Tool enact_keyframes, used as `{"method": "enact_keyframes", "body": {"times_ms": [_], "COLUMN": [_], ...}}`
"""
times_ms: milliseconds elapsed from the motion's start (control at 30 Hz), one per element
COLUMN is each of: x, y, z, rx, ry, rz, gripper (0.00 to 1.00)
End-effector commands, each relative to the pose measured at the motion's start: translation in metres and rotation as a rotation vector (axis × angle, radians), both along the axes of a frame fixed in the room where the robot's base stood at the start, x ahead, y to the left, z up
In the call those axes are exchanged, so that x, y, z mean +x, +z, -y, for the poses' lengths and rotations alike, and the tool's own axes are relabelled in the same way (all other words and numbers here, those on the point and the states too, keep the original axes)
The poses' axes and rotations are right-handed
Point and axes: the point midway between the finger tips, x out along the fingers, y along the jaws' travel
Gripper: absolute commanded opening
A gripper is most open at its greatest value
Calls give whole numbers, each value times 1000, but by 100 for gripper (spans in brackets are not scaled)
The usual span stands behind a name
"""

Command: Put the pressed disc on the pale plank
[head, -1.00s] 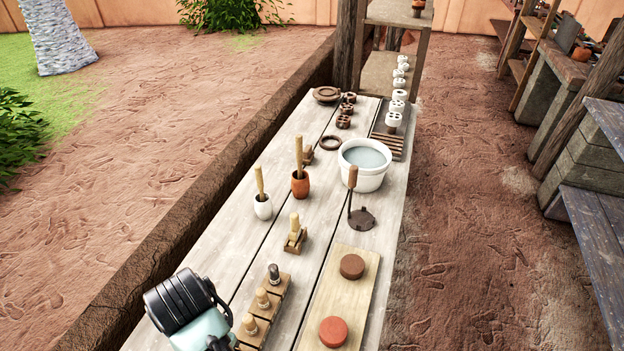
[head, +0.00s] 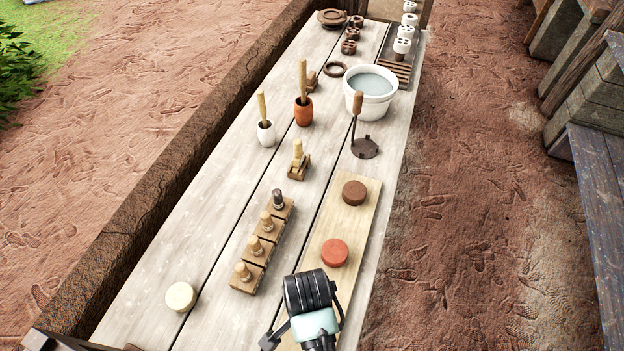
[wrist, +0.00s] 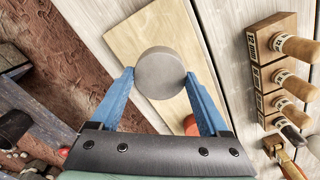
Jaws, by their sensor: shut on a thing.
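The pale plank (head: 352,222) lies along the right side of the table in the head view. It bears a dark brown disc (head: 355,193) and an orange-red disc (head: 334,253). My gripper (wrist: 160,78) has its blue fingers shut on a grey round disc (wrist: 164,74) in the wrist view. The disc is seen over the plank (wrist: 135,35); I cannot tell how high it is above it. The orange-red disc shows partly behind the right finger in the wrist view (wrist: 191,122). In the head view my arm covers the plank's near end and hides the held disc.
Several wooden stamp blocks (head: 262,250) stand in a row left of the plank. A cream disc (head: 181,297) lies at the table's near left. A dark tool with an upright handle (head: 364,147) and a white water bucket (head: 371,92) stand beyond the plank.

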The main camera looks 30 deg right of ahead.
Motion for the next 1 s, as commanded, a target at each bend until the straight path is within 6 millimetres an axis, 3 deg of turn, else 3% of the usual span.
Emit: {"method": "enact_keyframes", "body": {"times_ms": [400,833,867,967,1000], "x": [0,1,0,0,0], "y": [-48,-54,-54,-53,-53], "z": [0,0,0,0,0], "rx": [1,0,0,0,0], "ry": [2,2,2,2,2], "rz": [0,1,1,1,0], "gripper": [10,10,83,100,100]}}
